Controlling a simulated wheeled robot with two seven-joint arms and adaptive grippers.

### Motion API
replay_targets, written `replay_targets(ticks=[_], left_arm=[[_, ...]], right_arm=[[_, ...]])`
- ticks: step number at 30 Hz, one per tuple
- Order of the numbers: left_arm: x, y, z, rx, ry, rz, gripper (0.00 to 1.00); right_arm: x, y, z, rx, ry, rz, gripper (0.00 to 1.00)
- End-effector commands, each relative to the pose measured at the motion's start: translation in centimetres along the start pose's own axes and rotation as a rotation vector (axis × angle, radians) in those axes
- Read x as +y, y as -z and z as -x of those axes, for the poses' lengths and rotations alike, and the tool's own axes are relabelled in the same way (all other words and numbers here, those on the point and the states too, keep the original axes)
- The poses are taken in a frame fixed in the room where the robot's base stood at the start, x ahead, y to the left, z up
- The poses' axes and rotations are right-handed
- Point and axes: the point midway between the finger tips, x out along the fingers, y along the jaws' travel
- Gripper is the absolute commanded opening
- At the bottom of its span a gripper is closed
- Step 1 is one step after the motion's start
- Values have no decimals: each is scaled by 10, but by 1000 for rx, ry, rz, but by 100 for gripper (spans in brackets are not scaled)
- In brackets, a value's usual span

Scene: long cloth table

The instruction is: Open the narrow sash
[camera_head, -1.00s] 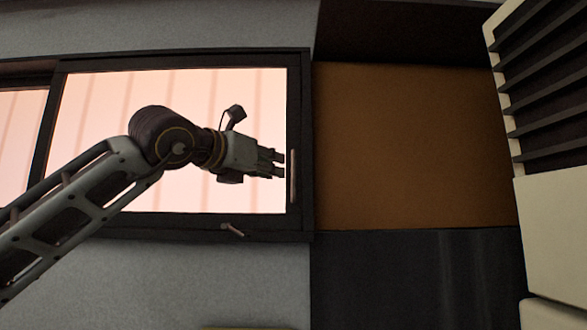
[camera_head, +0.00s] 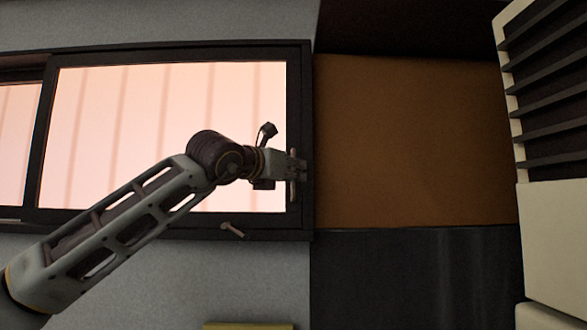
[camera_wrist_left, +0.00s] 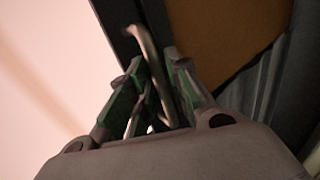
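A dark-framed window sash (camera_head: 70,219) with a bright pane fills the left half of the head view. A thin upright bar handle (camera_head: 292,190) is on its right frame member. My left gripper (camera_head: 297,168) is at this handle. In the left wrist view, the handle (camera_wrist_left: 150,42) runs down between the two green-padded fingers (camera_wrist_left: 154,62). The fingers are spread on either side of it, with a gap still showing. The sash's right edge sits against the right side of the frame. My right gripper is not in view.
A small lever (camera_head: 232,230) sticks out at the bottom frame. Another bright pane (camera_head: 15,145) is at the far left. An orange-brown panel (camera_head: 415,140) and a dark panel (camera_head: 415,280) lie to the right. A cream slatted unit (camera_head: 550,220) stands at the far right.

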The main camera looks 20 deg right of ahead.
Motion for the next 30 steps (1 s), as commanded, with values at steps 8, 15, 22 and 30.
replay_targets(ticks=[8, 15, 22, 30], left_arm=[[0, 1, -2, 0, 0, 0, 19], [0, 0, -2, 0, 0, 0, 0], [0, 0, -1, 0, 0, 0, 0], [5, 1, 2, 0, -1, 0, 0]], right_arm=[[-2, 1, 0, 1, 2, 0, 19], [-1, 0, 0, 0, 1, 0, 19], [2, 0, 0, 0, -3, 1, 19], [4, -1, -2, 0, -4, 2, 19]])
